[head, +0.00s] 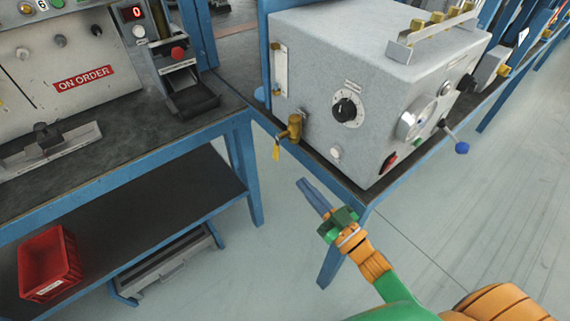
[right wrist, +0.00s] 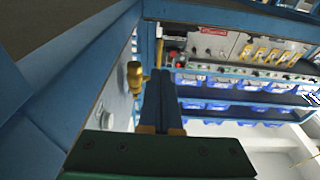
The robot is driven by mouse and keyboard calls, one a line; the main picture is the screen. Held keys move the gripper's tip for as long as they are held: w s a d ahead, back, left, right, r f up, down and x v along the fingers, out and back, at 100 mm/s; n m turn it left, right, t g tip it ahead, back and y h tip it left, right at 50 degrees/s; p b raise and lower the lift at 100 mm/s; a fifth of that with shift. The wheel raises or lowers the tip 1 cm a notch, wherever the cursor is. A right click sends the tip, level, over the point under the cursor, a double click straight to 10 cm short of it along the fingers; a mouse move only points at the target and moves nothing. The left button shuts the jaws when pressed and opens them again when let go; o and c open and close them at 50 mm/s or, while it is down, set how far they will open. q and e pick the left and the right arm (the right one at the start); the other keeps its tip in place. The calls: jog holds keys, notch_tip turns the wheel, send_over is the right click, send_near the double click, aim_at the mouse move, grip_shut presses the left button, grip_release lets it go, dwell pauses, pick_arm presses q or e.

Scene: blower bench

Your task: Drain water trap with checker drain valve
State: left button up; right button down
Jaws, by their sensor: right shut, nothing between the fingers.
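The checker (head: 340,90) is a grey speckled box on the bench at the upper middle of the head view. A brass drain valve (head: 294,127) with a yellow handle (head: 276,150) sticks out low on its left side. The valve also shows in the right wrist view (right wrist: 135,76), just left of my fingers. My right gripper (head: 304,183) is shut and empty, apart from the valve, nearer the camera and below it in the picture. Its blue fingers point up toward the valve side. I cannot make out the water trap itself. My left gripper is not in view.
The bench's blue-framed corner (head: 362,198) is close beside my right gripper. The checker's front carries a lever with a blue ball (head: 461,147). A left bench holds a panel marked "ON ORDER" (head: 83,79); a red crate (head: 49,263) sits on its lower shelf. A floor gap separates the benches.

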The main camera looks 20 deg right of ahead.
aim_at(278, 156)
jog(key=x, duration=0.7)
jog(key=shift+w+a, duration=0.15)
jog(key=shift+w, duration=0.2)
